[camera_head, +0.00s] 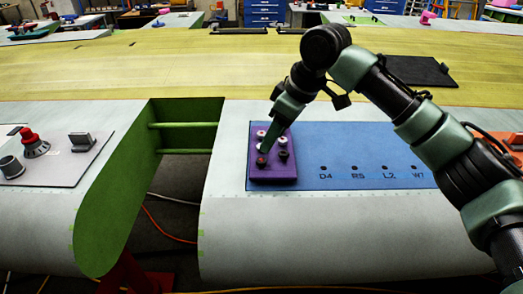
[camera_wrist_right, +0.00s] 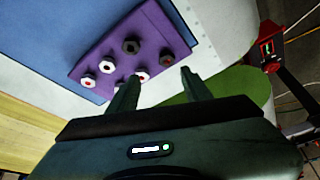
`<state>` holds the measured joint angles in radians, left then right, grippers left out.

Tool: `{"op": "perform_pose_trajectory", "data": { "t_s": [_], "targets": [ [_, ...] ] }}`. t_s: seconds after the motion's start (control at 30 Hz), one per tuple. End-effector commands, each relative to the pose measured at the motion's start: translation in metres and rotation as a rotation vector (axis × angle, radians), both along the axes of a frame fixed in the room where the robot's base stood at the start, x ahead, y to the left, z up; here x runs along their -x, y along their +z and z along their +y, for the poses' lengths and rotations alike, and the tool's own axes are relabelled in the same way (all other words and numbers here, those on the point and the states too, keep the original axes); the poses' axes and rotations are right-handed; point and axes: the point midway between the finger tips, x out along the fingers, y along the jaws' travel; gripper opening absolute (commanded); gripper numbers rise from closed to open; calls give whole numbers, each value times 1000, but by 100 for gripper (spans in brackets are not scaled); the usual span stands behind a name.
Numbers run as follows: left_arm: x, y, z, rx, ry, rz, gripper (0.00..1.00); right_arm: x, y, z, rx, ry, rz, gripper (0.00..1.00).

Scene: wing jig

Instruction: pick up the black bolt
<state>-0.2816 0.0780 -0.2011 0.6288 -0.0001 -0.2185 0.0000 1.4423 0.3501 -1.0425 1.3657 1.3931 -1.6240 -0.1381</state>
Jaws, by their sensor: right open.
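A purple block (camera_head: 287,176) holds several bolts with round heads. The black bolt (camera_head: 284,155) stands at its near right in the head view. In the wrist view its dark head (camera_wrist_right: 130,47) stands among white and red-marked bolts on the purple block (camera_wrist_right: 95,58). My right gripper (camera_head: 266,143) is over the block's left part, left of the black bolt, and hides part of the block. In the wrist view the right gripper (camera_wrist_right: 159,82) is open with nothing held, its fingers apart and the black bolt beyond them. My left gripper is not in view.
A blue mat (camera_head: 345,150) with labelled holes lies right of the block. A green-walled gap (camera_head: 186,125) opens to the left. A grey plate (camera_head: 60,165) with a red-topped part (camera_head: 34,145) lies farther left. A black plate (camera_head: 415,70) lies on the yellow surface behind.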

Motion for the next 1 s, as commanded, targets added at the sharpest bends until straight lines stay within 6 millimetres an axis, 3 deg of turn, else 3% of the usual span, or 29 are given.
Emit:
{"op": "perform_pose_trajectory", "data": {
  "t_s": [0.17,0.33,0.47,0.63,0.87,1.0],
  "targets": [
    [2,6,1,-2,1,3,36,-3,-14,5,2,-1,3,49],
    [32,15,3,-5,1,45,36,-4,-32,12,2,0,3,49],
    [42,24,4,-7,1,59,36,-5,-51,19,2,0,3,49],
    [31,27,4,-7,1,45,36,-8,-68,25,1,0,0,49],
    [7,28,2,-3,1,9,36,-8,-70,25,0,0,-1,49],
    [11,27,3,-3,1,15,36,-8,-70,25,0,0,-1,13]
  ]
}}
